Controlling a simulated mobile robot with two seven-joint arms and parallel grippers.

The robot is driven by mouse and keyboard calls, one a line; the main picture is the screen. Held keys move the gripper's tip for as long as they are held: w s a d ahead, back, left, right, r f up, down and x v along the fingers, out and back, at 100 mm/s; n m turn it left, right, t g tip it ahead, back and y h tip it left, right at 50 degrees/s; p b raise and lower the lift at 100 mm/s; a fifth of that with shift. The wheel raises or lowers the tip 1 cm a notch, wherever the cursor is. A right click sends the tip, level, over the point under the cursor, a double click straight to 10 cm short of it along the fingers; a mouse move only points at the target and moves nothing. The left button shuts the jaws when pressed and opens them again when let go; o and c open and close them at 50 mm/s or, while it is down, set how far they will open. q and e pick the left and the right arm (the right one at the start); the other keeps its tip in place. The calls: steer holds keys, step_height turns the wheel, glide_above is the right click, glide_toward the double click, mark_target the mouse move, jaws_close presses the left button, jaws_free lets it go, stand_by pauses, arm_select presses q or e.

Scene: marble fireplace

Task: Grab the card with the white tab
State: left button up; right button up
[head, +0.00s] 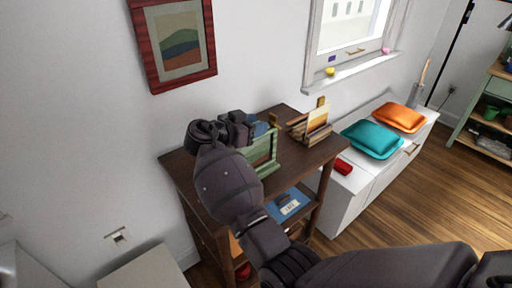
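A small wooden holder (311,134) stands on top of the dark brown shelf unit (299,161). It holds upright cards (318,117), the front one yellow and orange with a tan tab on top. I cannot make out a white tab. A green frame or rack (264,152) stands left of it, partly hidden by my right arm. My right gripper (247,122) is over the back left of the shelf top, close to the green rack and a blue item (260,129). Its fingers are too dark and overlapped to read. My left gripper is out of view.
A blue item with a white label (290,205) lies on the shelf below. A red object (343,167) lies on the white cabinet (355,184), with teal (372,139) and orange (399,117) cushions. A framed picture (178,45) hangs on the wall. Wood floor at right is clear.

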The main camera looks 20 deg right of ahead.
jaws_close()
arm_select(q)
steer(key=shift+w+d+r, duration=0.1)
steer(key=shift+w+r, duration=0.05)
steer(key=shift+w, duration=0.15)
